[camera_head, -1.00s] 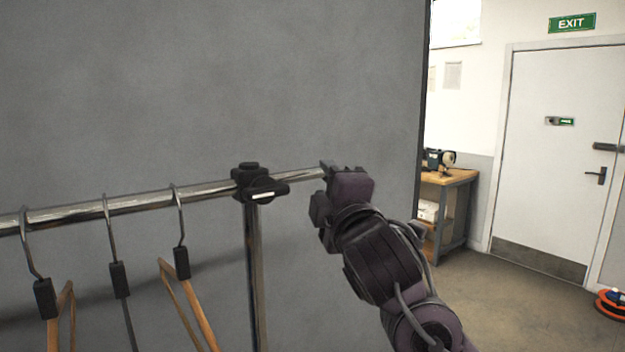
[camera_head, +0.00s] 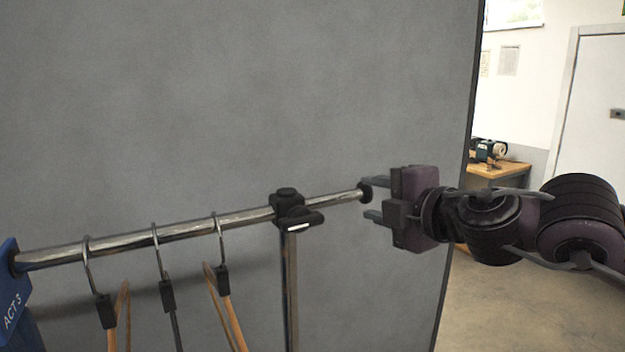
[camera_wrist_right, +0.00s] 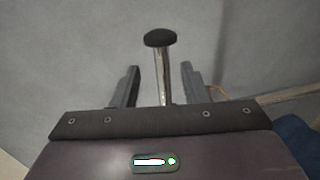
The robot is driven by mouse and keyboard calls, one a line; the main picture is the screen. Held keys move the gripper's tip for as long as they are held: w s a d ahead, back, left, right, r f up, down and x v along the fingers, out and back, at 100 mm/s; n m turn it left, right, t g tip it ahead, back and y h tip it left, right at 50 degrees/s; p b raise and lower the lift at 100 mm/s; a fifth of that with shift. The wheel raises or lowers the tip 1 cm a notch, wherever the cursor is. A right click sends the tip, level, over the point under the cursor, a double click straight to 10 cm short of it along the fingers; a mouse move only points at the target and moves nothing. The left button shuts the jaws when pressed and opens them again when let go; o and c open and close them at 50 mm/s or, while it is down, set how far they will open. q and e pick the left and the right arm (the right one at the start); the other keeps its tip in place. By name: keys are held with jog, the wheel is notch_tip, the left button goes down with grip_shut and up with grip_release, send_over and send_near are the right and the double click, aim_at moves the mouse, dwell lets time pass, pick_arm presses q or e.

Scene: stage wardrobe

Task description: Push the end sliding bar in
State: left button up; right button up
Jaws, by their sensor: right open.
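The end sliding bar (camera_head: 335,199) is a thin chrome bar sticking out to the right of the black clamp (camera_head: 291,207) on the rack's upright, with a black end cap (camera_head: 365,191). My right gripper (camera_head: 375,200) is open and empty, its fingers pointing left at the cap. In the head view the upper fingertip overlaps the cap; I cannot tell whether they touch. In the right wrist view the bar (camera_wrist_right: 163,80) and its cap (camera_wrist_right: 160,37) show beyond and between the two open fingers (camera_wrist_right: 158,82). My left gripper is not in view.
The main rail (camera_head: 150,238) carries several hangers (camera_head: 163,275) left of the clamp. A blue sign (camera_head: 14,300) hangs at the rail's left. A grey panel (camera_head: 240,90) stands behind the rack. A wooden workbench (camera_head: 498,170) with a machine and a door are at the right.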

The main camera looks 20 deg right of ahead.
aim_at(358, 196)
jog(key=shift+w, duration=0.25)
jog(key=p+x, duration=0.3)
jog(key=x, duration=0.4)
jog(key=shift+w+d+f, duration=0.1)
jog(key=shift+w+f, duration=0.15)
jog(key=shift+w, duration=0.1)
jog(key=shift+s, duration=0.15)
jog(key=shift+c, duration=0.2)
grip_shut()
